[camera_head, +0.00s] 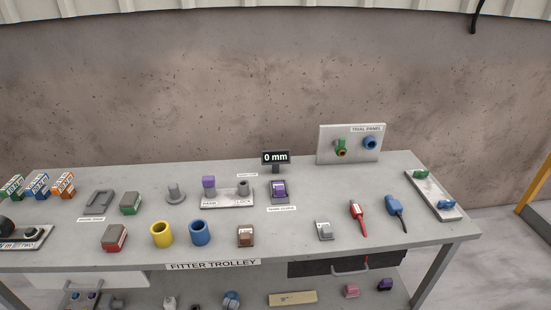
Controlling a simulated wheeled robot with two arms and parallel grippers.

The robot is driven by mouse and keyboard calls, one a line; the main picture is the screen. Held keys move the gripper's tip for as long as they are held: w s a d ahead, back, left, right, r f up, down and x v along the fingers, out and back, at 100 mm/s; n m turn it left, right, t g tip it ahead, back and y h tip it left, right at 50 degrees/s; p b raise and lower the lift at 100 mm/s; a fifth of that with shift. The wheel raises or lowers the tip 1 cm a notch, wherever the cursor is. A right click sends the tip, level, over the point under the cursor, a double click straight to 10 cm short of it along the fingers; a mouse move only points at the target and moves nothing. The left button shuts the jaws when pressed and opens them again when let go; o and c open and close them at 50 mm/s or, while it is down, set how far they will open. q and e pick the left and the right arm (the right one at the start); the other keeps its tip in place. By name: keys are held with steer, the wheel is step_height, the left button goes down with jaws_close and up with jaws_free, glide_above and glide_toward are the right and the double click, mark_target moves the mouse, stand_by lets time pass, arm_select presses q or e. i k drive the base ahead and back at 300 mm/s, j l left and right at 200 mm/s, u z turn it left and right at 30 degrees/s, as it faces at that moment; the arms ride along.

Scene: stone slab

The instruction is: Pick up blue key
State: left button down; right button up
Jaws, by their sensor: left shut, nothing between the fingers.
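Two blue things could be the blue key, and I cannot tell which from their shapes. One is a small blue piece (446,204) lying on the narrow grey tray (428,188) at the right end of the trolley top, nearer the front than a small green piece (421,174) on the same tray. The other is a larger blue handled piece (394,206) with a thin dark shaft, lying on the top left of that tray. I make out neither of my grippers in the head view, and nothing covers either blue piece.
A red handled piece (357,211) lies left of the larger blue one. A grey-white block (324,230), cups and other blocks stand further left. The trolley's right front corner is bare.

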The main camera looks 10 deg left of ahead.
mark_target(37, 188)
steer(key=u, duration=2)
steer(key=i+j+z, duration=0.15)
steer(key=z, duration=0.25)
steer(key=i+j+z, duration=0.1)
steer(key=j+z, duration=0.15)
steer(key=z, duration=0.15)
steer(key=i+j+z, duration=0.15)
steer(key=j, duration=0.35)
steer(key=i+j+z, duration=0.15)
steer(key=j, duration=0.4)
steer(key=j+z, duration=0.1)
steer(key=j, duration=0.45)
steer(key=i+j+z, duration=0.15)
steer(key=j, duration=0.4)
